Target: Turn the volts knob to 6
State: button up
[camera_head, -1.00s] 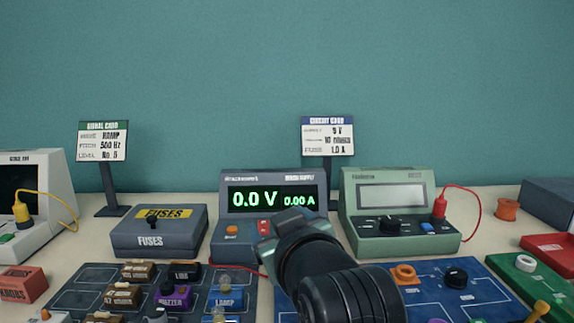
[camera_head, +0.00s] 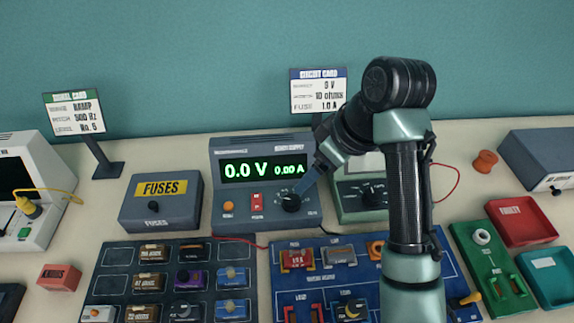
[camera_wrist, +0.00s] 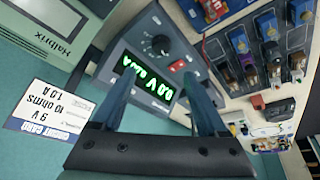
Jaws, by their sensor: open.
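The grey bench supply (camera_head: 228,192) stands near the middle of the table, its green display (camera_head: 262,169) reading 0.0 V and 0.00 A. Its black volts knob (camera_head: 290,203) is low on the right of the front panel. The knob also shows in the wrist view (camera_wrist: 161,45), beyond the fingertips and roughly between them.
A green meter (camera_head: 347,213) stands close on the right, partly behind my arm. A fuses box (camera_head: 135,216) stands left. Circuit boards (camera_head: 105,285) with several parts lie in front. A circuit card (camera_head: 318,90) stands behind and reads 9 V, 10 ohms, 1.0 A.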

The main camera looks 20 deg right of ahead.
aim_at(292, 200)
jog(key=b+x, duration=0.4)
jog(key=x, duration=0.8)
jog(key=shift+a+f, duration=0.1)
jog(key=shift+f, duration=0.3)
grip_shut()
